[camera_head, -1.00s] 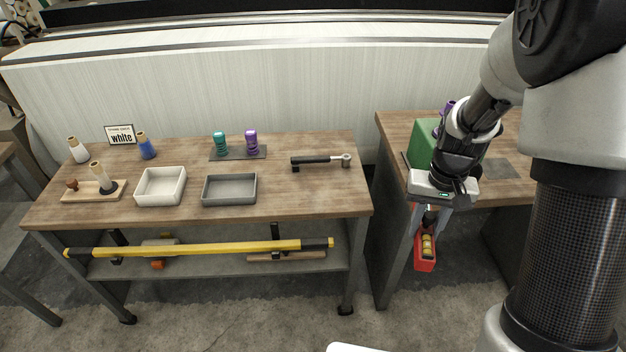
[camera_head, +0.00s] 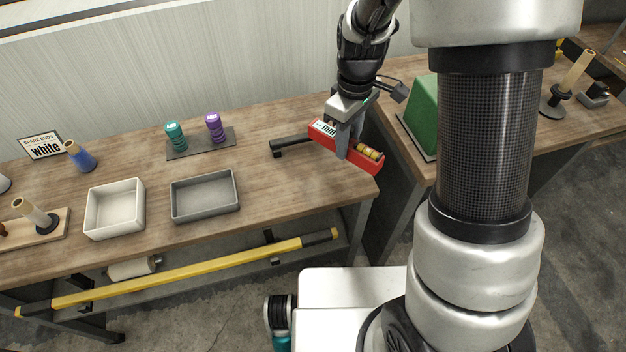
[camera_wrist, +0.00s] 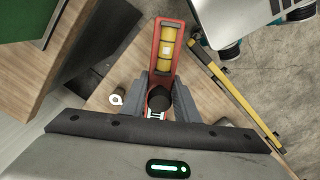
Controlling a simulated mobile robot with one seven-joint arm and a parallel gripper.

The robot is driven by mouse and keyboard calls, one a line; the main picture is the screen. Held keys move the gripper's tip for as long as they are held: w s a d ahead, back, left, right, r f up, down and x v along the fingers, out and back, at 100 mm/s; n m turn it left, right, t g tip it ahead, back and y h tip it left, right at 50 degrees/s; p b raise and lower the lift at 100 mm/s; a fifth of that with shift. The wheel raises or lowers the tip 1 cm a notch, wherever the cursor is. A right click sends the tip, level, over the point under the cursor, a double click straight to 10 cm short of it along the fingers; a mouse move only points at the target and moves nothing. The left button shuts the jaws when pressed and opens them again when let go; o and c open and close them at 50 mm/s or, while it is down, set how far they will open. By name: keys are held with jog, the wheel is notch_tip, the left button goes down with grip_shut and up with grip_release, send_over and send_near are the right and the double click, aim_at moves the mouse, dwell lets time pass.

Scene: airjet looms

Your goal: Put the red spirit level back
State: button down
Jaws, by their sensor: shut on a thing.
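My gripper (camera_head: 348,138) is shut on the red spirit level (camera_head: 368,164) and holds it over the right end of the left workbench (camera_head: 290,190). The level is a red bar with yellow vials and a white label at its left part. In the head view it slants down to the right. I cannot tell exactly how high it is above the top. In the wrist view the level (camera_wrist: 166,50) points away between the fingers (camera_wrist: 160,92). The near part of the level is hidden by the gripper.
A grey tray (camera_head: 205,214), a white tray (camera_head: 88,215) and spools on a dark mat (camera_head: 172,153) stand leftward. A green box (camera_head: 420,112) is on the right bench. A yellow bar (camera_head: 180,277) lies below.

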jog(key=a+n+b, duration=0.1)
jog(key=a+n, duration=0.5)
jog(key=n, duration=0.5)
jog(key=f, duration=0.5)
jog(key=f+b, duration=0.1)
jog(key=f, duration=0.4)
jog(key=shift+s+a+f+b, duration=0.15)
jog(key=shift+a+f+b, duration=0.05)
jog(key=shift+f+b, duration=0.1)
jog(key=shift+f, duration=0.2)
jog(key=c, duration=1.4)
grip_release()
jog(key=shift+o, duration=0.2)
